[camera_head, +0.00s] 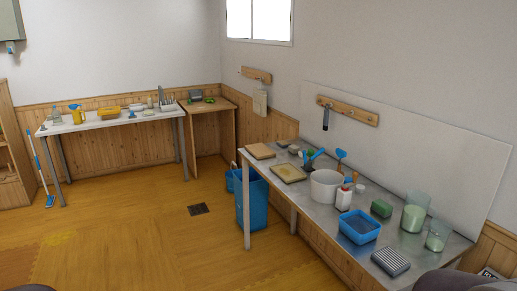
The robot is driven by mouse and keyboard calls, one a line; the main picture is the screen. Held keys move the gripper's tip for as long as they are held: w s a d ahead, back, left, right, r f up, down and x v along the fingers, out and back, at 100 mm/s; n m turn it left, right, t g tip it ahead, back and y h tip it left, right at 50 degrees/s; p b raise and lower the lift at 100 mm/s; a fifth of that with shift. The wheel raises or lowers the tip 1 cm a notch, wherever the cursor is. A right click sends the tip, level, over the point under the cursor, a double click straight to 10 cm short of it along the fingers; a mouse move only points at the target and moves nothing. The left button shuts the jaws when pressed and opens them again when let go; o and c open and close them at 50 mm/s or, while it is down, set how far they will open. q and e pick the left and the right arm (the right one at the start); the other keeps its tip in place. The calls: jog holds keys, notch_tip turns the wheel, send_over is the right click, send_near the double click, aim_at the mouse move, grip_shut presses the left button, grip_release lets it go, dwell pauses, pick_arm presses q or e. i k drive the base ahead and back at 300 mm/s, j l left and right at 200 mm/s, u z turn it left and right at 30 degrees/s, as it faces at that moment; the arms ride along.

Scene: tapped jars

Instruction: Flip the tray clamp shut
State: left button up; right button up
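I cannot make out a tray clamp for certain in the head view. A shallow tan tray (289,173) lies on the metal table toward its far end. A flat wooden board or tray (260,151) lies beyond it at the table's corner. No clamp shows clearly on either at this size. A small dark grey item (195,96) and green bits lie on the wooden corner table, too small to identify. Neither of my grippers is in view.
The metal table (302,206) on the right holds a white tub (325,186), blue bin (358,227), ribbed grey block (391,262) and glass jars (415,212). A blue bucket (254,205) stands beneath. A white table (98,121) stands at back left.

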aim_at(322, 150)
jog(key=i, duration=2.05)
jog(key=i+z, duration=0.45)
jog(key=i+j+z, duration=0.25)
jog(key=i+z, duration=0.25)
jog(key=i+j+z, duration=1.3)
jog(key=i+j, duration=0.05)
jog(key=j, duration=0.05)
